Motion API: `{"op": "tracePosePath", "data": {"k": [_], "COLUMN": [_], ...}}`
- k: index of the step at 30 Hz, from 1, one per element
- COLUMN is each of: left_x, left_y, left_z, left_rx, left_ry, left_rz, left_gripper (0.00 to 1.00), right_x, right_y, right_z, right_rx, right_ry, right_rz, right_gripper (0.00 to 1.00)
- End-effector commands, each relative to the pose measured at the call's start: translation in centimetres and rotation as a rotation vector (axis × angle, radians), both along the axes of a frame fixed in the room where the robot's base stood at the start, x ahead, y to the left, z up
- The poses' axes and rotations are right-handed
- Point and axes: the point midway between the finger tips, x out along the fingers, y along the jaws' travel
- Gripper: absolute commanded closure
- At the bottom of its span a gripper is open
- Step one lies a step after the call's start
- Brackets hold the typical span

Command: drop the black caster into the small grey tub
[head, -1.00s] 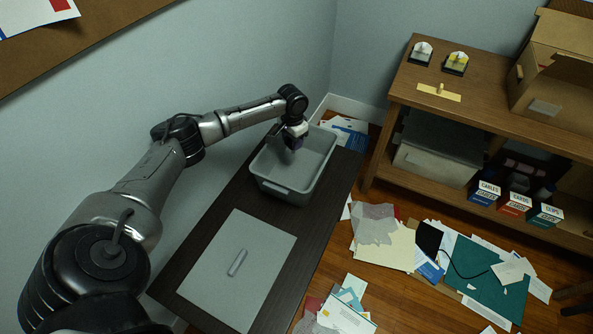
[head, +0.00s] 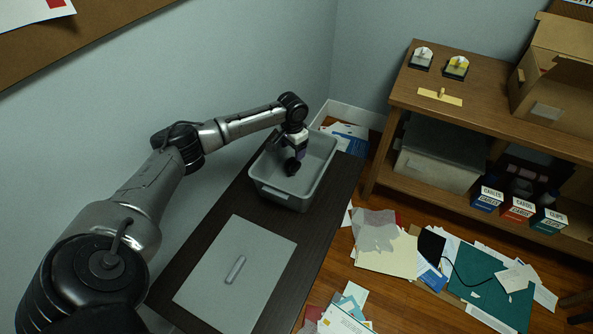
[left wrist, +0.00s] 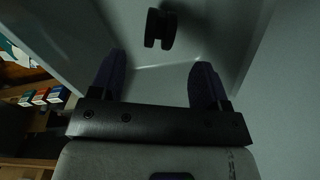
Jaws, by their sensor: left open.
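The small grey tub (head: 287,196) stands on the dark bench top, and its grey inside (left wrist: 80,30) fills much of the left wrist view. The black caster (head: 291,167) shows inside the tub's outline, just below my left gripper (head: 299,152). In the left wrist view the caster (left wrist: 160,28) is beyond the spread fingertips and apart from both. I cannot tell whether it touches the tub floor. My left gripper (left wrist: 160,72) is open and empty, pointing down over the tub. My right gripper is not in view.
A grey panel with a small grey bar (head: 235,269) lies on the bench (head: 327,205) in front of the tub. A wooden shelf unit (head: 380,142) stands at the right with boxes. Papers (head: 385,250) litter the floor between.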

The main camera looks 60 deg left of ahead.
Motion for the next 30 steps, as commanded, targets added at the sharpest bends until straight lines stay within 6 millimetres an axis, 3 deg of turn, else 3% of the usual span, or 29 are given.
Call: {"op": "tracePosePath", "data": {"k": [5,21,30], "left_x": [0.0,0.0,0.0], "left_y": [0.0,0.0,0.0], "left_z": [0.7,10.6,13.4], "left_rx": [0.0,0.0,0.0], "left_ry": [0.0,-0.001,-0.001], "left_rz": [0.0,0.0,-0.001], "left_gripper": [0.3,0.3,0.3], "right_x": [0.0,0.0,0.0], "right_y": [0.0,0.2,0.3], "right_z": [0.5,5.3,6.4], "right_rx": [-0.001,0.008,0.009], "right_ry": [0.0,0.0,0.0], "right_rz": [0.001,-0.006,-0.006], "right_gripper": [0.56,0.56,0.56]}}
